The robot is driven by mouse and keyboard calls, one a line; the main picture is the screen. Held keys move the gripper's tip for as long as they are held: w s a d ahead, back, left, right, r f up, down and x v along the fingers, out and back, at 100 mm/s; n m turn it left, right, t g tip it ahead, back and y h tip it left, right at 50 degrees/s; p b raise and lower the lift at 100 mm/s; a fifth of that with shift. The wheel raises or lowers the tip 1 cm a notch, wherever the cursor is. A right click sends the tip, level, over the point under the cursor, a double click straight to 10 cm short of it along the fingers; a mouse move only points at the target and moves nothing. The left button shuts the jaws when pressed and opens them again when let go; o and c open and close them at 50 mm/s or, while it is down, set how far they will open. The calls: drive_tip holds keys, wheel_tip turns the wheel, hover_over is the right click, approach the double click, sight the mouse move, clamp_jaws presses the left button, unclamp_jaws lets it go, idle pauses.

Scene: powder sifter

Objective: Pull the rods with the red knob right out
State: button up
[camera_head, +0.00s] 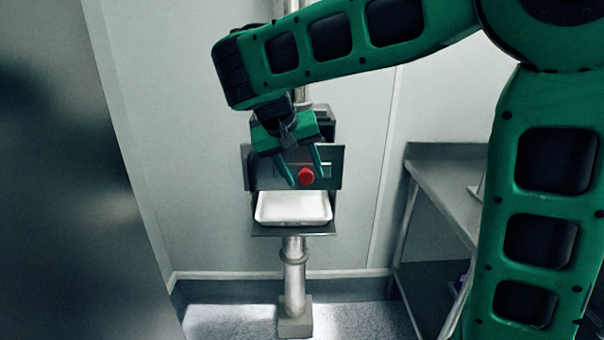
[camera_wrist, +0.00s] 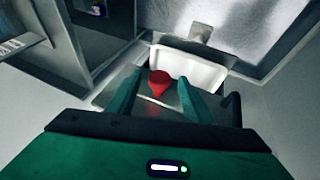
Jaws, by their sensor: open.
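The red knob (camera_head: 306,176) stands out from the front of a dark metal plate (camera_head: 330,160) on the sifter, which is mounted on a steel post. My gripper (camera_head: 304,180) is open in front of the plate, with one finger on each side of the knob. In the wrist view the red knob (camera_wrist: 159,83) lies between the two green fingers of my gripper (camera_wrist: 158,82), with a gap on each side. The rods behind the knob are hidden.
A white tray (camera_head: 293,208) sits in the opening below the plate. The steel post (camera_head: 294,270) runs down to the floor. A metal table (camera_head: 450,190) stands at the right, and a dark panel (camera_head: 70,200) fills the left side.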

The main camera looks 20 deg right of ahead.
drive_tip(key=shift+d+f, duration=0.1)
drive_tip(key=shift+f, duration=0.2)
clamp_jaws()
drive_tip(key=s+a, duration=0.3)
drive_tip(key=s, duration=0.5)
drive_tip(key=shift+s, duration=0.3)
unclamp_jaws()
drive_tip(key=v, duration=1)
drive_tip(key=shift+r, duration=0.4)
